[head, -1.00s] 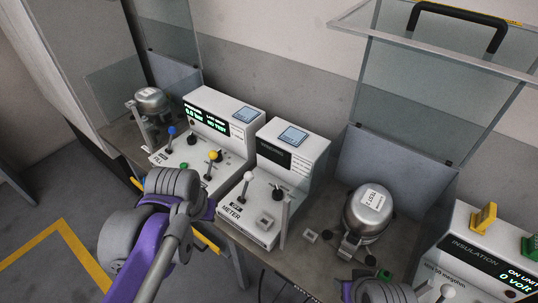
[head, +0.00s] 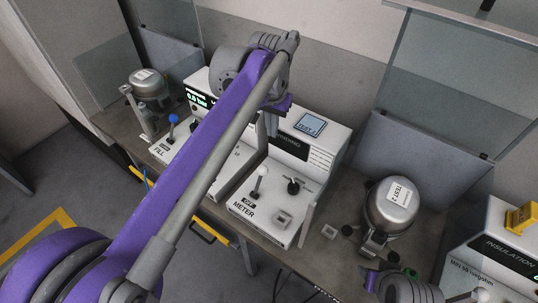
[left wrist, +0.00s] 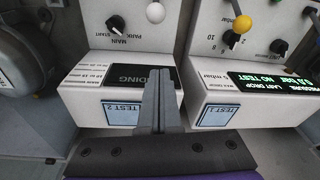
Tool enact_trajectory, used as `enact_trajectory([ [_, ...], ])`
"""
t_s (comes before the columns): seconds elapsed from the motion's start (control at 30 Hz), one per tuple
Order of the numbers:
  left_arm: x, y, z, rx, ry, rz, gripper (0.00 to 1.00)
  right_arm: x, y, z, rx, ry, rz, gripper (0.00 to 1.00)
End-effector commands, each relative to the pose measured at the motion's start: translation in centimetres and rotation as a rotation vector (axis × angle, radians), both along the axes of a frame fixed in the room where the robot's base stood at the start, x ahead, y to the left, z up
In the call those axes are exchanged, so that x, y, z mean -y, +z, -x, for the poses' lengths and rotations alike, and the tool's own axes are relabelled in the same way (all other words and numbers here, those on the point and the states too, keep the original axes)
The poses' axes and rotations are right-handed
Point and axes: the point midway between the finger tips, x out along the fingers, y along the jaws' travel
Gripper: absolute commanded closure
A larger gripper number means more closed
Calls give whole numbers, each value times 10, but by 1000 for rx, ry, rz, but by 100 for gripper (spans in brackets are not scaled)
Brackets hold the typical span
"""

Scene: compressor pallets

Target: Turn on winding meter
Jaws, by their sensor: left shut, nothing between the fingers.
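The left wrist view also shows the white knob (left wrist: 155,12), the rotary knob (left wrist: 115,24) and the dark display (left wrist: 112,76), partly hidden by my fingers. My left gripper (head: 269,130) is shut and empty, pointing down at the meter's display end; its fingers fill the middle of the wrist view (left wrist: 159,85).
Left of the meter stands the FILL unit (head: 170,148) with a blue-knobbed lever, largely behind my left arm. A metal compressor (head: 391,208) sits to the right, with the insulation tester (head: 500,255) beyond it. Clear panels (head: 460,90) rise behind.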

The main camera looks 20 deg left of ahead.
Motion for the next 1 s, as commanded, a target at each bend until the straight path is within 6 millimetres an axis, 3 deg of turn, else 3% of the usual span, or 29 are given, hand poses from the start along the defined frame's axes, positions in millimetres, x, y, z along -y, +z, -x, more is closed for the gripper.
enact_trajectory([
  [0.17, 0, -1, 0, 1, 0, 0, 100, 0, 0, 0, 0, 0, 0, 50],
  [0.33, 0, -16, -2, 1, 1, 0, 100, 0, -2, 0, -1, 0, 0, 50],
  [0.77, -1, -104, -15, 1, 1, 1, 100, 0, -9, 2, -4, 0, 0, 50],
  [1.0, -6, -92, 18, 1, 1, 0, 100, 0, -4, 1, -2, 0, 0, 50],
])
